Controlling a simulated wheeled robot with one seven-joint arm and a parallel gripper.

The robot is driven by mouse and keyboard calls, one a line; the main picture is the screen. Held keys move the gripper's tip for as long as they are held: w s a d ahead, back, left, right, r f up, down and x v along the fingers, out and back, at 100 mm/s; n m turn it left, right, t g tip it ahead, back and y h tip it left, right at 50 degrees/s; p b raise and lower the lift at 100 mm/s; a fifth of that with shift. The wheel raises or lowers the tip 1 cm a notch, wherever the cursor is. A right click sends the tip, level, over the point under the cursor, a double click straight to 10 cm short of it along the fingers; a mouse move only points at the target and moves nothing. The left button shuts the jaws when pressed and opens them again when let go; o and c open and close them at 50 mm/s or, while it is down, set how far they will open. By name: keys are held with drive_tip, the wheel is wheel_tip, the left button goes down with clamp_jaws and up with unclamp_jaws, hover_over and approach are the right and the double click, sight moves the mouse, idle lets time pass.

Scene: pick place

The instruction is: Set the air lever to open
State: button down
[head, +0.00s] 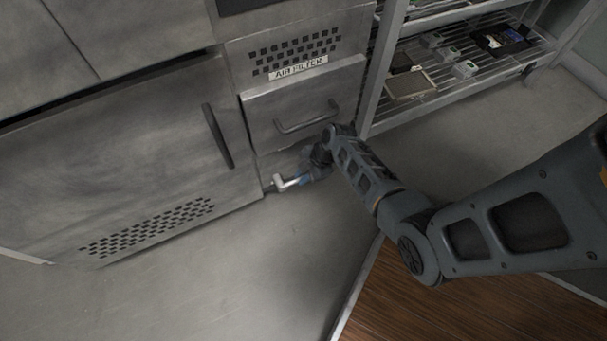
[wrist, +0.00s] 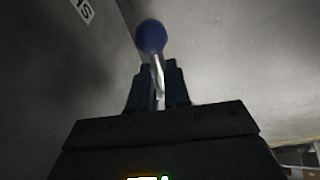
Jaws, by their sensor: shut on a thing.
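The air lever shows in the wrist view as a silver shaft with a round blue knob (wrist: 151,36) at its end. My gripper (wrist: 158,85) has one dark finger on each side of the shaft and is shut on it, with the knob beyond the fingertips. In the head view a pale metal lever part (head: 284,184) sticks out low at the cabinet front, below the drawer. My gripper (head: 305,176) is beside it there and hides part of it. I cannot read an open or closed marking.
A metal drawer with a bar handle (head: 308,118) and an "AIR FILTER" label (head: 298,68) is just above. A cabinet door with a dark handle (head: 217,136) is at left. A wire shelf (head: 470,60) with small items stands at right. The grey floor (head: 220,270) in front is clear.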

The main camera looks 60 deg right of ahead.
drive_tip(key=shift+a+r+h+p, duration=0.15)
drive_tip(key=shift+r+h+p, duration=0.2)
drive_tip(key=shift+p, duration=0.25)
drive_tip(key=shift+r+g+h+p, duration=0.1)
drive_tip(key=shift+g+h+p, duration=0.25)
drive_tip(key=shift+g+p, duration=0.05)
drive_tip(key=shift+w, duration=0.1)
drive_tip(key=c, duration=1.1)
unclamp_jaws()
drive_tip(key=shift+r, duration=0.25)
drive_tip(key=s+d+p, duration=0.3)
drive_tip(key=s+d, duration=0.1)
drive_tip(key=s, duration=0.7)
drive_tip(key=shift+s+d+r, duration=0.2)
drive_tip(key=shift+s+r, duration=0.1)
